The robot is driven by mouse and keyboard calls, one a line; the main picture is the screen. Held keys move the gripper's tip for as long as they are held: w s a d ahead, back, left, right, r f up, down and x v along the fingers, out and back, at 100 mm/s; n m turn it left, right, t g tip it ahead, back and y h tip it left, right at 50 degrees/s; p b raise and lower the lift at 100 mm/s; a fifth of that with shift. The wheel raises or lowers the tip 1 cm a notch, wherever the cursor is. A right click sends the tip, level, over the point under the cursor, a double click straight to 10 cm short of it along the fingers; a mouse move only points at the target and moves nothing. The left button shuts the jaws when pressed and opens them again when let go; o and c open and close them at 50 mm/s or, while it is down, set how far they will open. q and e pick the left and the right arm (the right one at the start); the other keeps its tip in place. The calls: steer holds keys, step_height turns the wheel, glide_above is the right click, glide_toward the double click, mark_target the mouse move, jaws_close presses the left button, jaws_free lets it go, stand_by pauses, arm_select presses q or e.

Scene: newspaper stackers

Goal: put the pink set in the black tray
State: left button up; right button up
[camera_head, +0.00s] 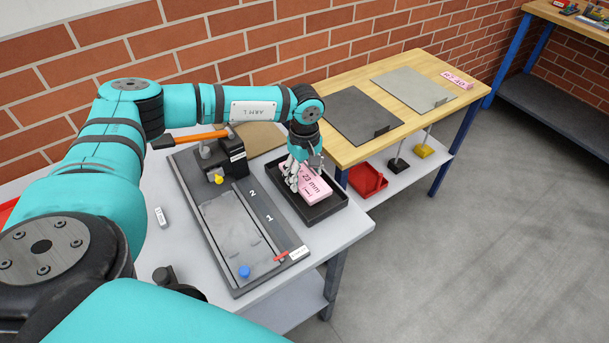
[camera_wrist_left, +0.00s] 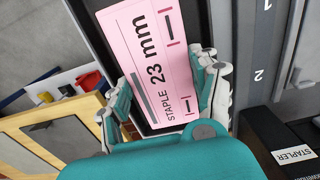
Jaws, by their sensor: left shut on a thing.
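The pink set is a pink box (camera_head: 317,186) marked "23 mm". It lies flat, within the outline of the black tray (camera_head: 329,212) at the right edge of the grey table. My left gripper (camera_head: 304,180) reaches down from above and is shut on the pink box. In the left wrist view, the fingers (camera_wrist_left: 163,88) sit on both long sides of the box (camera_wrist_left: 150,62), whose label reads "STAPLE 23 mm". I cannot tell whether its underside touches the tray floor. My right gripper is not in view.
A grey stapler base (camera_head: 232,232) with a black stapler block (camera_head: 231,152) stands left of the tray. An orange-handled tool (camera_head: 190,139) lies behind. A wooden table (camera_head: 352,153) with dark and light panels stands right, with a red bin (camera_head: 367,180) below.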

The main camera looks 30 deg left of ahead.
mark_target(305, 176)
arm_select(q)
steer(key=shift+f, duration=1.2)
steer(key=o, duration=1.1)
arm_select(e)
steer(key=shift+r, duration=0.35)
arm_select(q)
steer(key=shift+r, duration=0.1)
steer(key=shift+r, duration=0.25)
step_height(305, 176, up, 10)
steer(key=b, duration=0.3)
steer(key=shift+r, duration=0.85)
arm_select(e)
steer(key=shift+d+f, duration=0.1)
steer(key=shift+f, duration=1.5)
